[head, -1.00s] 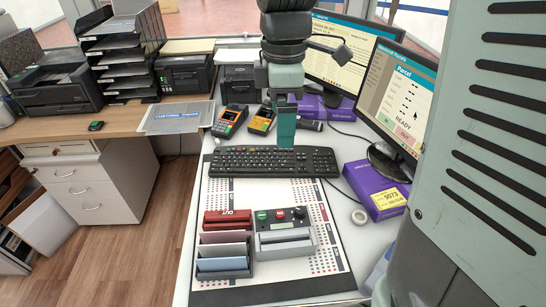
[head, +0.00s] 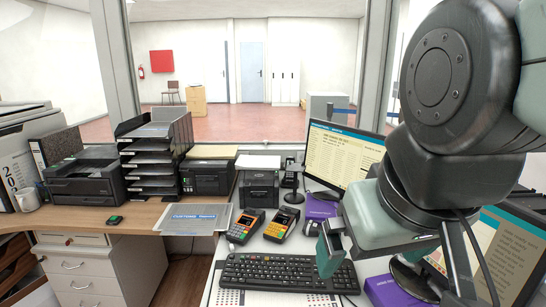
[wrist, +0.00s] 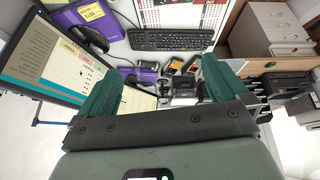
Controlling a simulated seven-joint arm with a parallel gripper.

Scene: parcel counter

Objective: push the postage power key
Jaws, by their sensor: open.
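The postage power key is not visible in either current view; the near part of the counter, where a small box with green and red buttons stood in the earlier head frame, is out of view. My gripper (head: 328,252) is raised above the counter at the right of the head view, in front of the monitor and near the keyboard's right end. In the wrist view, the two green fingers of my gripper (wrist: 159,70) are spread wide apart with nothing between them.
The black keyboard (head: 278,273) lies on the counter, with two card terminals (head: 243,226) (head: 279,224) behind it. A monitor (head: 340,158) and purple boxes (head: 388,291) stand at right.

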